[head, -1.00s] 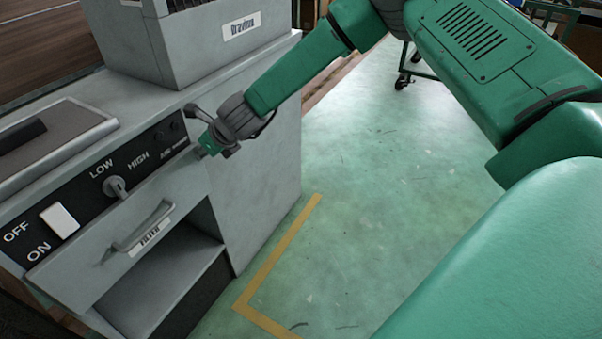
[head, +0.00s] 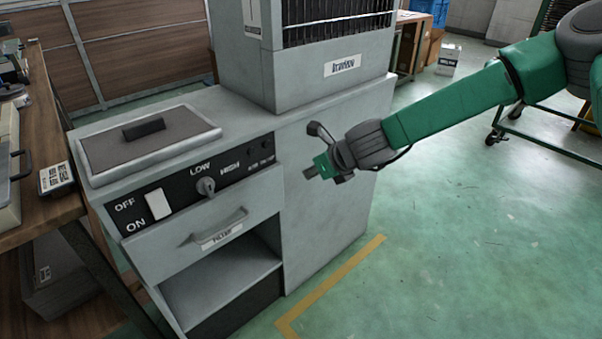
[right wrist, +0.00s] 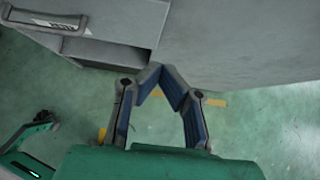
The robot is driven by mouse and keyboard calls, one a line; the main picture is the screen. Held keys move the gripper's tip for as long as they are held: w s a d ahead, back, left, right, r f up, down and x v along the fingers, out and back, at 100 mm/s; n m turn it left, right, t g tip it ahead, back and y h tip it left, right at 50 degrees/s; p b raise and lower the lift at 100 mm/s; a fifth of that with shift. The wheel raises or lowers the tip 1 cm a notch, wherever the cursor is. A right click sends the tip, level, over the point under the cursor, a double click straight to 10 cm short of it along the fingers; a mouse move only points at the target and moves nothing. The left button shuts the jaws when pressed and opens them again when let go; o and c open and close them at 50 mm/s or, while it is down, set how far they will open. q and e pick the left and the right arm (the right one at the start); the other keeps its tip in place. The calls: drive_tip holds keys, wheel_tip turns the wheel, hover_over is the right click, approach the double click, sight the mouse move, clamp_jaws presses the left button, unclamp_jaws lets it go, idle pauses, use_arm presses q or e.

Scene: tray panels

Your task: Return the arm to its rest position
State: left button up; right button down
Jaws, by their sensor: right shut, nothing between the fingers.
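My right arm (head: 460,104) comes in from the right in the head view, green with a dark grey wrist. My right gripper (head: 309,172) is in front of the grey machine's side panel, to the right of the control strip. In the right wrist view its fingertips (right wrist: 156,68) meet and hold nothing, with the machine's grey front and the green floor beyond. I cannot tell the exact gap between the gripper and the machine. My left gripper is not in view.
The grey machine (head: 335,225) has a control strip with a knob (head: 206,187), a white switch (head: 158,204), a filter drawer handle (head: 220,226) and an open compartment below. A wooden bench (head: 55,150) stands left. A green cart (head: 545,130) stands right. The floor between is clear.

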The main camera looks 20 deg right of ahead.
drive_tip(key=s+a+f+n+g+h+p, duration=0.1)
drive_tip(key=s+a+f+n+g, duration=0.1)
drive_tip(key=s+f+n, duration=0.65)
drive_tip(key=s+a+f+n+g+h+p, duration=0.1)
drive_tip(key=s+f+n+g, duration=0.2)
drive_tip(key=s+f+n, duration=0.8)
drive_tip(key=s+d+r+n+g, duration=0.1)
drive_tip(key=s+d+n, duration=0.2)
drive_tip(key=s+n, duration=0.3)
drive_tip(key=s+d+r+n+g+h, duration=0.1)
drive_tip(key=s+d+n, duration=0.2)
drive_tip(key=s+n, duration=0.4)
drive_tip(key=s, duration=0.7)
drive_tip(key=shift+r+g+p, duration=0.25)
drive_tip(key=shift+g+p, duration=0.05)
drive_tip(key=shift+g, duration=0.1)
